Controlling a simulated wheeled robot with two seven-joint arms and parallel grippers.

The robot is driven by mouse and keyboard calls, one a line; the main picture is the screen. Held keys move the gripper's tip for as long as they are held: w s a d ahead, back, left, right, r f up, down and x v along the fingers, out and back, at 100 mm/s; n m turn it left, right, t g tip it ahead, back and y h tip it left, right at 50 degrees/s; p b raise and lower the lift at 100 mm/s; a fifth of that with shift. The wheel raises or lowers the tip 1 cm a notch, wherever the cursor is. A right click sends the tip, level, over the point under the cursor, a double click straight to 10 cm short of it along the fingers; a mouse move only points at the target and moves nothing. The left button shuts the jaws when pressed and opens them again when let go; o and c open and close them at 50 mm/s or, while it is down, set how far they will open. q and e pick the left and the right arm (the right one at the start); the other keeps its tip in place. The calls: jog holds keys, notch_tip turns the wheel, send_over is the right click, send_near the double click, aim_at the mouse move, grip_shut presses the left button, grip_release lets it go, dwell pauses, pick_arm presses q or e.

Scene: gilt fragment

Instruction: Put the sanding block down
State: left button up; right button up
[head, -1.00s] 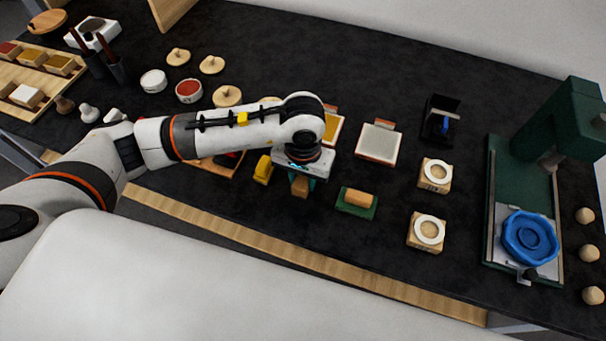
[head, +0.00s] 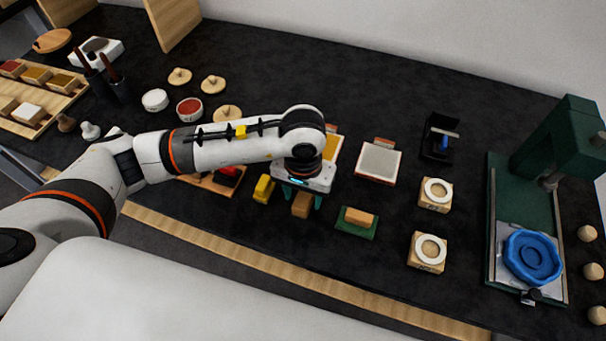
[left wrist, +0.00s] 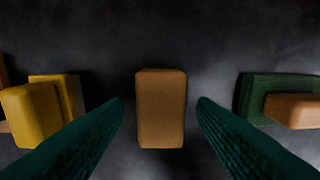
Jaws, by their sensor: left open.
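The sanding block, as I take it, is a plain brown block (head: 301,205) on the dark bench top near its front edge. In the left wrist view the brown block (left wrist: 160,108) stands in the middle, between the two green fingertips with dark gaps on both sides. My left gripper (head: 303,196) is open and straddles the block from above without visibly touching it. The gripper's fingers also show in the left wrist view (left wrist: 160,112). The head view partly hides the block's top behind the gripper. My right gripper is not in view.
A yellow block (head: 264,188) stands close on the left, and a green block with a tan top (head: 357,222) on the right. Two wooden blocks with white rings (head: 435,194) (head: 428,251) and a green press (head: 560,140) stand farther right. Bare bench lies between them.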

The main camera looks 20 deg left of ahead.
aim_at(303, 198)
pick_arm(q)
notch_tip(303, 198, up, 11)
jog(key=b, duration=0.2)
jog(key=shift+f, duration=0.2)
dwell(0.4)
